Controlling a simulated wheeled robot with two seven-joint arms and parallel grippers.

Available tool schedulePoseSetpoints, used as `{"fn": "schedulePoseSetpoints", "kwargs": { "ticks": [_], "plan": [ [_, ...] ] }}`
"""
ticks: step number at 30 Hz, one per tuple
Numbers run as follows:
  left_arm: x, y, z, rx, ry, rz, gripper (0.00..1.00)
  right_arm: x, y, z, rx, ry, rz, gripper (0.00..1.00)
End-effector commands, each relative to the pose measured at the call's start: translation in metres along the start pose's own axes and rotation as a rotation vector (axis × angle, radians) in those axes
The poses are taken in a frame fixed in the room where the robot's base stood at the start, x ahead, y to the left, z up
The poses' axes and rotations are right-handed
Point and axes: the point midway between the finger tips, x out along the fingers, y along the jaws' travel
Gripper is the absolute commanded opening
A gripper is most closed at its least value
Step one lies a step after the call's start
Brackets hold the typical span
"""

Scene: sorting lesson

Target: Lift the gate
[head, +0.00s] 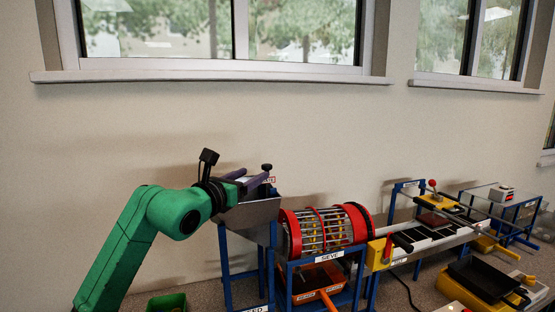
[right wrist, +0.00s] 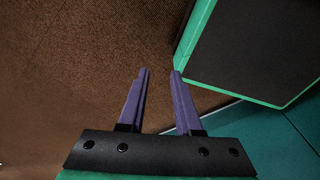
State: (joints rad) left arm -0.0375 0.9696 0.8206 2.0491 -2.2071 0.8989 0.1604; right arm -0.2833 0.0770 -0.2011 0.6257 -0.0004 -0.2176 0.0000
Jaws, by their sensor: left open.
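The grey metal hopper (head: 252,215) stands on a blue frame at the left end of the sorting line. A black knob (head: 267,167) sticks up at its upper right, beside a small, partly hidden label; it looks like the handle of the gate. The gate's plate itself is hidden. My left gripper (head: 256,174) is open, its purple fingers over the hopper's top and pointing toward the knob. I cannot tell whether they touch it. My right gripper (right wrist: 160,72) is open and empty in the right wrist view, with brown floor beyond its fingers.
A red-ringed sieve drum (head: 325,230) stands right of the hopper, with an orange bin (head: 317,285) below. A conveyor (head: 430,236) with a yellow bridge runs further right. A green bin (head: 167,303) sits low, near my left arm. The wall and windows are behind.

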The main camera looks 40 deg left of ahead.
Motion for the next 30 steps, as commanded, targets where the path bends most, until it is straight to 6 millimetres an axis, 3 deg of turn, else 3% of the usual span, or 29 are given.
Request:
{"fn": "schedulePoseSetpoints", "kwargs": {
  "ticks": [3, 6, 15, 26, 30],
  "plan": [
    [0.031, 0.0, 0.009, 0.002, 0.003, 0.0, 0.65, -0.026, -0.004, 0.027, 0.001, -0.049, -0.006, 0.33],
    [0.056, 0.0, 0.011, 0.0, 0.001, 0.0, 0.65, -0.041, -0.005, 0.034, 0.001, -0.062, -0.008, 0.33],
    [0.111, 0.001, 0.007, -0.006, -0.002, 0.001, 0.65, -0.075, 0.001, -0.005, 0.0, -0.004, 0.0, 0.33],
    [0.121, 0.0, 0.0, 0.0, 0.0, -0.001, 0.65, -0.076, 0.002, 0.009, 0.0, -0.027, 0.001, 0.33],
    [0.121, 0.0, 0.0, 0.0, 0.0, -0.001, 0.15, -0.077, 0.002, 0.009, 0.0, -0.028, 0.001, 0.33]
  ]
}}
